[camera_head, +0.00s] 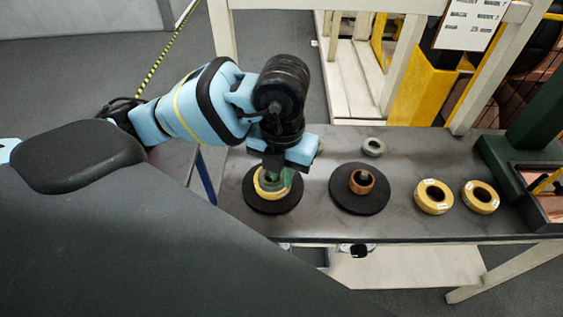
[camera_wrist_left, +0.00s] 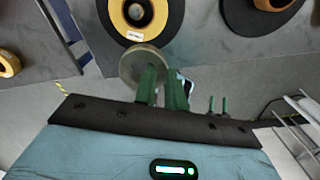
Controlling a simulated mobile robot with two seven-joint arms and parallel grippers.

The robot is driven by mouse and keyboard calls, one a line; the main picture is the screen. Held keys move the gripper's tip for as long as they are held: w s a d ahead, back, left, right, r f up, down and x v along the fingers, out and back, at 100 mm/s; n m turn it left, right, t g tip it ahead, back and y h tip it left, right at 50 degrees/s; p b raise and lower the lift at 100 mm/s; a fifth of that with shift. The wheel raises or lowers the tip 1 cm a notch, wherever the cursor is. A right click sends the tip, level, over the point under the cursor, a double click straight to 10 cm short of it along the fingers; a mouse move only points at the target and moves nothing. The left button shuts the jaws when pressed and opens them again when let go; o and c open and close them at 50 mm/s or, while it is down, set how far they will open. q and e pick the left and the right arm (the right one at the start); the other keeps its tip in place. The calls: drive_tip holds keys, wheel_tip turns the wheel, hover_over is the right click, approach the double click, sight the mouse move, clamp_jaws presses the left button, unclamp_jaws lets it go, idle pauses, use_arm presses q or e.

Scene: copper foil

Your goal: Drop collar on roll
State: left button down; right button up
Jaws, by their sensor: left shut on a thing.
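A yellow roll (camera_head: 262,193) lies flat on a black round disc (camera_head: 274,207) at the left of the bench. The roll and a grey spindle tip (camera_wrist_left: 136,12) in its middle show in the left wrist view. My left gripper (camera_head: 278,180) points down over this roll. Its green fingers are shut on a grey ring-shaped collar (camera_wrist_left: 140,62). In the left wrist view the collar is beside the roll's near edge in the picture; its height above the roll is hard to tell. A second grey collar (camera_head: 373,147) lies at the bench's back. My right gripper is not in view.
A copper roll (camera_head: 361,187) sits on another black disc (camera_head: 345,202) in the middle of the bench (camera_head: 400,225). Two yellow rolls (camera_head: 434,209) (camera_head: 481,207) lie to its right. A dark green machine (camera_head: 515,165) stands at the right end.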

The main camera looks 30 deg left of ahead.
use_arm(q)
drive_tip(key=w+a, duration=0.2)
drive_tip(key=w, duration=0.1)
drive_tip(key=shift+w+a+f, duration=0.15)
drive_tip(key=shift+w+a, duration=0.3)
drive_tip(key=shift+w, duration=0.1)
drive_tip(key=f, duration=0.3)
drive_tip(key=shift+w+a+f, duration=0.2)
drive_tip(key=shift+w+f, duration=0.05)
drive_tip(key=shift+f, duration=0.05)
drive_tip(key=shift+f, duration=0.35)
drive_tip(key=shift+s+f, duration=0.1)
drive_tip(key=shift+f, duration=0.2)
